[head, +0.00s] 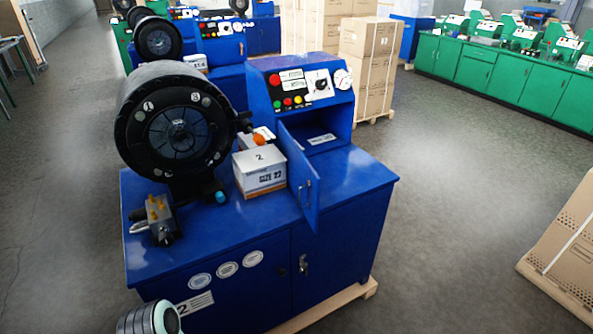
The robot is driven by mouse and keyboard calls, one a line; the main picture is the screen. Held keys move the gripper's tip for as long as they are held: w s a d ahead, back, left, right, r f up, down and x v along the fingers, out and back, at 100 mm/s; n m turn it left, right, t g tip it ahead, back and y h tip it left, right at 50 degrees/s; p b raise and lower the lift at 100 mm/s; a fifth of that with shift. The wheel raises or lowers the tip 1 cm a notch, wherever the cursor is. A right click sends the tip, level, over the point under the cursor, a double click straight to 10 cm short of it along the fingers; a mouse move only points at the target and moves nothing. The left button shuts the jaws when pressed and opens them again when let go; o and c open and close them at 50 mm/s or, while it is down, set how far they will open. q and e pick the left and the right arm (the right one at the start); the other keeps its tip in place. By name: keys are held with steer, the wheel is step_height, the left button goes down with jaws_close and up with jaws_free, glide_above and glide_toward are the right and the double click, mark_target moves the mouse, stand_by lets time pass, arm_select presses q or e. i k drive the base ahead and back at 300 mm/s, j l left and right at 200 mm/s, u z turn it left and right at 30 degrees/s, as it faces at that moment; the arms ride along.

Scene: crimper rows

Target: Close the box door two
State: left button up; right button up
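The blue box (264,104) of the machine marked 2 stands on the back of the blue bench, under a panel of buttons and a gauge. Its door (299,178) stands open, swung out toward me from the left edge of the opening, with a small handle on its face. The compartment (335,136) is exposed, and a light label shows inside. Neither gripper is in view. A rounded silver and black part with a pale green ring at the bottom left looks like part of my arm.
A white carton (260,172) marked 2 stands close left of the door. The black crimper head (180,130) is further left. The blue bench top (352,178) is clear right of the door. Grey floor (450,210) is open to the right, with a brown carton (570,245) beyond.

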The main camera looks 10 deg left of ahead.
mark_target(291, 173)
steer(key=i+l+u, duration=0.45)
steer(key=l, duration=0.3)
steer(key=i+l+u, duration=0.25)
steer(key=l, duration=0.15)
steer(key=j+z, duration=0.45)
steer(key=j, duration=0.75)
